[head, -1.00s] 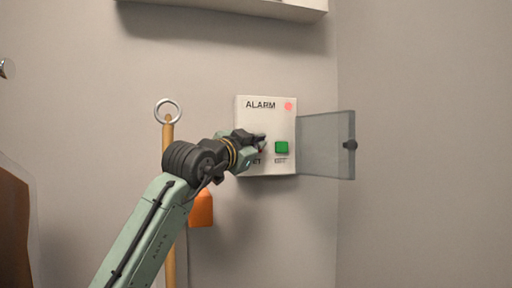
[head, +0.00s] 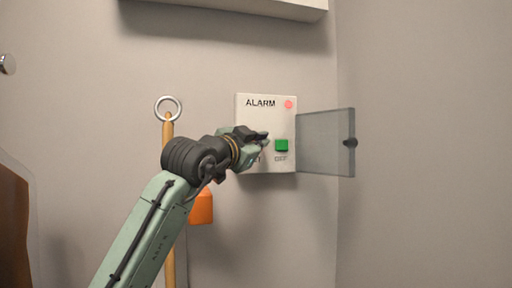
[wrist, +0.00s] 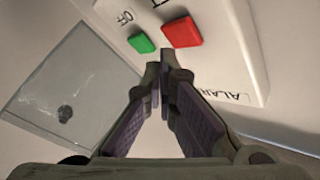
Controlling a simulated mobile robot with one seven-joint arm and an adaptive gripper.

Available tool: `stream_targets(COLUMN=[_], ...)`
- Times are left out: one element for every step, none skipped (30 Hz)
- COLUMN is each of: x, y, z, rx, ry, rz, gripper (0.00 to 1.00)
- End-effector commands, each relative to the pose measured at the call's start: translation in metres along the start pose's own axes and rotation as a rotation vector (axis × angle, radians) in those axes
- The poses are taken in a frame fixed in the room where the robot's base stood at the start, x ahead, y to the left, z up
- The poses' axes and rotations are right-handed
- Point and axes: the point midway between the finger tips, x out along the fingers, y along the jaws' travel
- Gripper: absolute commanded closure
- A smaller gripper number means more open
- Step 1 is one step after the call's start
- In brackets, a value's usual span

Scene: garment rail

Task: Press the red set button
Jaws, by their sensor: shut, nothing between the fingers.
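The white alarm panel (head: 267,122) is on the wall, with its clear cover (head: 325,143) swung open to the right. The red set button (wrist: 182,30) shows in the wrist view beside the green off button (wrist: 141,43), which also shows in the head view (head: 281,145). My gripper (head: 265,136) covers the red button in the head view. In the wrist view my gripper (wrist: 160,68) is shut and empty, its fingertips close to the near edge of the red button. I cannot tell whether they touch it.
A red round lamp (head: 289,104) is at the panel's upper right. A wooden pole (head: 169,230) with a metal ring and an orange object (head: 201,207) are left of the panel. A white shelf or box (head: 230,8) is above. The wall to the right is clear.

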Motion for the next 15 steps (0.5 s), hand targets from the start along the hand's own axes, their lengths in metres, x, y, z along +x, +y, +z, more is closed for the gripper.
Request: stream_targets(x=[-0.003, -0.005, -0.009, -0.011, -0.013, -0.015, -0.018, -0.020, -0.022, -0.024, -0.026, -0.028, -0.030, -0.031, -0.032], y=[0.004, 0.005, 0.008, 0.010, 0.011, 0.013, 0.014, 0.016, 0.018, 0.019, 0.021, 0.022, 0.023, 0.024, 0.024], z=[-0.002, -0.003, -0.005, -0.006, -0.008, -0.009, -0.011, -0.013, -0.015, -0.017, -0.018, -0.020, -0.021, -0.022, -0.023], rx=[0.001, 0.001, 0.002, 0.003, 0.002, 0.001, 0.002, 0.003, 0.003, 0.002, 0.002, 0.002, 0.002, 0.002, 0.002], ry=[0.003, 0.003, 0.003, 0.003, 0.003, 0.002, 0.002, 0.003, 0.003, 0.002, 0.002, 0.001, 0.002, 0.002, 0.002], rz=[0.000, 0.000, 0.001, 0.001, 0.001, 0.000, 0.000, 0.000, 0.000, 0.000, 0.000, 0.001, 0.001, 0.000, 0.000], gripper=[1.00, 1.00, 1.00, 1.00, 1.00, 1.00, 1.00, 1.00, 1.00, 1.00, 1.00, 1.00, 1.00, 1.00, 1.00])
